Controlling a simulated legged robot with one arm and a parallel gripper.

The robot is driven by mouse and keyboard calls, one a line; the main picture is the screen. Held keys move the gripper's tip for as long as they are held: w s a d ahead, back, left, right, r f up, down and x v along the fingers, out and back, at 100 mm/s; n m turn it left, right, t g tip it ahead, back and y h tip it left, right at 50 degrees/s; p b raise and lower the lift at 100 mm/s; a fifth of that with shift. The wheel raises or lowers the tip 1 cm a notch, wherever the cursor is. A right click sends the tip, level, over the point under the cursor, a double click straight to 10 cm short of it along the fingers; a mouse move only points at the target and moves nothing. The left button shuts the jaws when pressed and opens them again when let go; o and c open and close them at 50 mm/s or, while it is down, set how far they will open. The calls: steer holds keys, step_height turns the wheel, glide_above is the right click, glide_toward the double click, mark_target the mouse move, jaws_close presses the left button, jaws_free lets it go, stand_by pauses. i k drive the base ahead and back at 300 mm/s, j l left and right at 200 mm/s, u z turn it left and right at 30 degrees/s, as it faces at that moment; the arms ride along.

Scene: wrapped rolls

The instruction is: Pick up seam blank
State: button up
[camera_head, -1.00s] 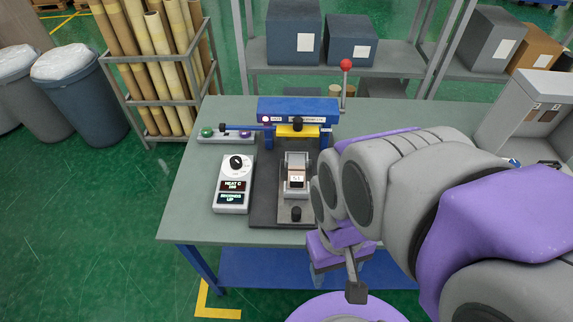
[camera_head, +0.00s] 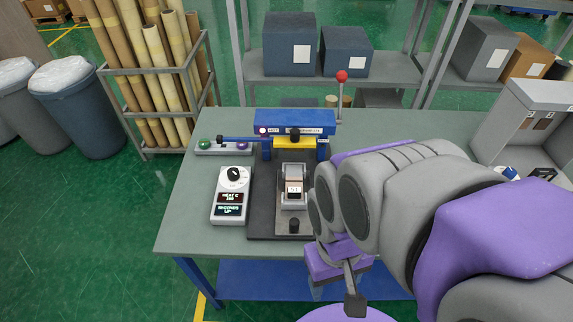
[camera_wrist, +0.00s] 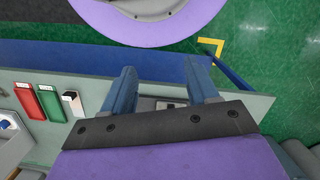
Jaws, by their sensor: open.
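A small block with a white label (camera_head: 294,189), which may be the seam blank, sits in a grey holder (camera_head: 294,204) on the dark base of the blue press (camera_head: 298,121). My gripper (camera_wrist: 163,72) is open, its two blue fingers apart with nothing held between them in the wrist view. In the head view the gripper end hangs low at the table's front edge, right of and nearer than the holder, partly hidden by my arm. In the wrist view a small grey piece (camera_wrist: 166,104) shows between the fingers near the palm; I cannot tell what it is.
A heat control box (camera_head: 231,196) stands left of the press, a button bar (camera_head: 224,147) behind it. The press has a red-knobbed lever (camera_head: 342,77). A grey bin unit (camera_head: 541,120) stands at right. Red (camera_wrist: 25,101) and green (camera_wrist: 51,103) items lie on the table (camera_head: 192,218).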

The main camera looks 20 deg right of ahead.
mark_target(294, 190)
steer(key=z, duration=1.85)
steer(key=u, duration=1.6)
steer(key=j+z, duration=0.3)
steer(key=j, duration=0.2)
steer(key=k+j+z, duration=0.1)
steer(key=j+z, duration=0.2)
steer(key=j, duration=0.15)
steer(key=k+j+z, duration=0.15)
steer(key=j+z, duration=0.15)
steer(key=j, duration=0.15)
